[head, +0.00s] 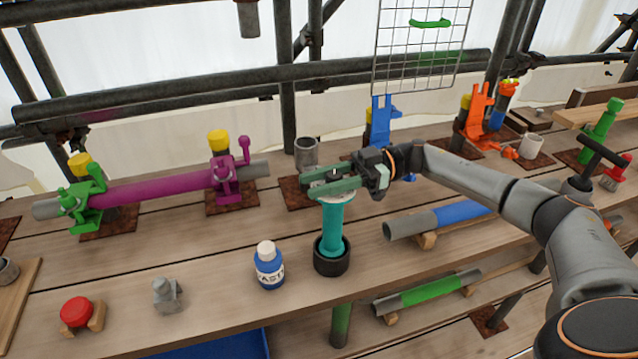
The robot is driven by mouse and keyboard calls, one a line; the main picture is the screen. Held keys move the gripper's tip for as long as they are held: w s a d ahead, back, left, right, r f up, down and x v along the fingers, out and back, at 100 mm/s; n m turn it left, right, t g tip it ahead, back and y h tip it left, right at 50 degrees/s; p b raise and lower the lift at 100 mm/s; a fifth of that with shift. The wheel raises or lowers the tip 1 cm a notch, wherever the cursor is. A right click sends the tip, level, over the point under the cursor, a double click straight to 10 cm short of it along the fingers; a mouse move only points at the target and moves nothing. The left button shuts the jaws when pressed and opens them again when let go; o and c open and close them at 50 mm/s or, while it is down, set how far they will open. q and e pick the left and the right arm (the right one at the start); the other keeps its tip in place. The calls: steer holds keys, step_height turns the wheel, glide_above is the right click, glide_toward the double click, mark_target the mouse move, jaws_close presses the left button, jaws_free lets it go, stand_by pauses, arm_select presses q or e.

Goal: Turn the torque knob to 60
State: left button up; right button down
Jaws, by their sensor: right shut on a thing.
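A teal upright tool (332,227) stands in a black round holder (331,262) on the wooden bench. A pale disc (336,198) shows at its top, just under my fingers; this may be the torque knob's scale, but no number is readable. My right gripper (333,186) comes in from the right and is shut on the top of the teal tool, where the knob seems to be. Its green fingers hide most of the gripped part. My left gripper is not in view.
A blue and white bottle (268,267) stands just left of the holder. A grey clamp (167,295) and a red-topped piece (77,313) lie further left. A purple pipe (155,189) in clamps is behind. A grey-and-blue pipe (408,227) lies right of the tool.

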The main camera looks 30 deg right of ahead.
steer(key=n+g+b, duration=0.1)
steer(key=g+b, duration=0.1)
steer(key=s+n+g+b, duration=0.1)
steer(key=n+g+b, duration=0.1)
steer(key=g+b, duration=0.1)
steer(key=n+g+b, duration=0.2)
steer(key=shift+s+f+g+h, duration=0.15)
steer(key=shift+f+g+h, duration=0.15)
steer(key=shift+g, duration=0.1)
steer(key=shift+g+b, duration=0.3)
steer(key=shift+b, duration=0.25)
steer(key=shift+s+r+n+g, duration=0.1)
steer(key=shift+n+g, duration=0.2)
steer(key=shift+n, duration=0.1)
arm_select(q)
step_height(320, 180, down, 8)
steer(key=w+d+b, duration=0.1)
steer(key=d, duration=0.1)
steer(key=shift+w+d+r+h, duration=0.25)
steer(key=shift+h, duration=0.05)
arm_select(e)
steer(key=shift+r+g+h, duration=0.2)
steer(key=shift+g+h, duration=0.1)
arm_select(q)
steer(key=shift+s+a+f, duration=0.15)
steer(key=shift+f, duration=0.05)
arm_select(e)
steer(key=c, duration=0.5)
jaws_free()
